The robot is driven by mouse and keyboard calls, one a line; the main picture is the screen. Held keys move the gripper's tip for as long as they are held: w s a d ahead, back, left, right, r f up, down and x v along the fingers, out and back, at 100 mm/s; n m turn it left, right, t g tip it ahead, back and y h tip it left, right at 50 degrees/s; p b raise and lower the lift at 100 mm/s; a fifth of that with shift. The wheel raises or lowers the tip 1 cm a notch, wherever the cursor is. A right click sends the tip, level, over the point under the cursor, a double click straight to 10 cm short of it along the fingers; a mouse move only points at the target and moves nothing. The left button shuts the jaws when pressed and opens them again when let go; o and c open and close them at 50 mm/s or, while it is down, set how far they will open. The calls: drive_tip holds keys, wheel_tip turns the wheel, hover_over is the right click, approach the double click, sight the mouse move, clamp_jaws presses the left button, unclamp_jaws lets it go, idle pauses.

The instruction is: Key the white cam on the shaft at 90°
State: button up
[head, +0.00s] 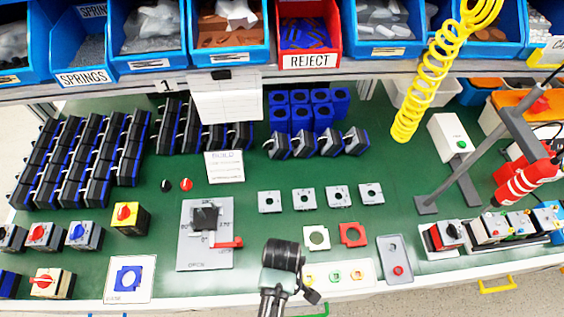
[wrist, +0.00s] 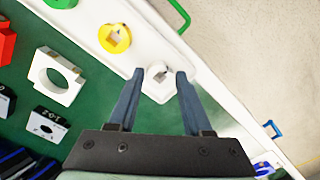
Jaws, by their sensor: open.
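In the head view my arm's end hides the cam, and the fingers do not show. The grey fixture plate (head: 193,258) stands left of my arm, with a black block (head: 205,217), angle markings and a red lever (head: 230,244). The shaft is too small to make out.
The white tray (head: 372,278) also holds yellow (wrist: 114,38), green (head: 335,276) and red (head: 357,275) cams. A white holed plate (head: 316,237) and a red one (head: 352,235) lie behind it. Green mat is clear between fixture and tray.

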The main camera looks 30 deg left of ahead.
clamp_jaws()
idle(0.3)
